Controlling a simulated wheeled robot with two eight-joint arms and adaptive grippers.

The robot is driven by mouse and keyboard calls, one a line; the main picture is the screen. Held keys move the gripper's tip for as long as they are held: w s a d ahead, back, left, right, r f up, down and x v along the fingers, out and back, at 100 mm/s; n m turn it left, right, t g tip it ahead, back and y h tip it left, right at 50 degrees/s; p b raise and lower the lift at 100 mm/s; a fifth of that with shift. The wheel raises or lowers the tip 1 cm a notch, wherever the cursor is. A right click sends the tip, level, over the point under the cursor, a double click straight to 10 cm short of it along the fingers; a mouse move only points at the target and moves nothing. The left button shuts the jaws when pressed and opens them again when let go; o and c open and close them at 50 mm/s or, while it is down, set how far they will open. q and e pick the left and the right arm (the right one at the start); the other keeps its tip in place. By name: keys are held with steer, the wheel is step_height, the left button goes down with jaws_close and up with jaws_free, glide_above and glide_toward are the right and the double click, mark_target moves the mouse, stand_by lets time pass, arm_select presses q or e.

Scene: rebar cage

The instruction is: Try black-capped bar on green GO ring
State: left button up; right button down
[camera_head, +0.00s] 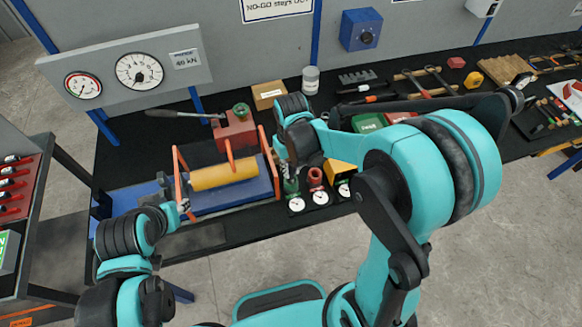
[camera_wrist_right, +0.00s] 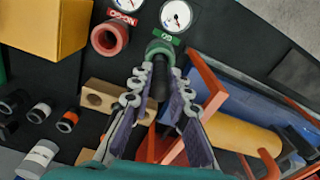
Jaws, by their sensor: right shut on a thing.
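In the right wrist view, the green GO ring (camera_wrist_right: 160,49) stands by a dial gauge and a green GO label. My right gripper (camera_wrist_right: 154,92) is shut on the black-capped bar (camera_wrist_right: 160,76), whose dark end is in line with the ring and overlaps its near edge. I cannot tell whether the bar is inside the ring. In the head view, the right gripper (camera_head: 291,168) is over the green ring (camera_head: 290,186), and the bar is hidden there. My left gripper (camera_head: 184,206) is by the blue fixture's left end; its fingers are too small to read.
The red NO-GO ring (camera_wrist_right: 110,37) stands beside the GO ring, with a yellow block (camera_head: 341,172) close by. A fixture with orange uprights and a yellow cylinder (camera_head: 223,171) is on the other side. A wooden block (camera_wrist_right: 98,97) and several dark capped pieces (camera_wrist_right: 40,113) lie near.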

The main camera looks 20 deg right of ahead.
steer(key=shift+f+b, duration=0.85)
steer(key=shift+f, duration=0.35)
steer(key=c, duration=1.4)
jaws_free()
steer(key=shift+o, duration=0.2)
step_height(320, 180, up, 12)
steer(key=shift+r, duration=0.1)
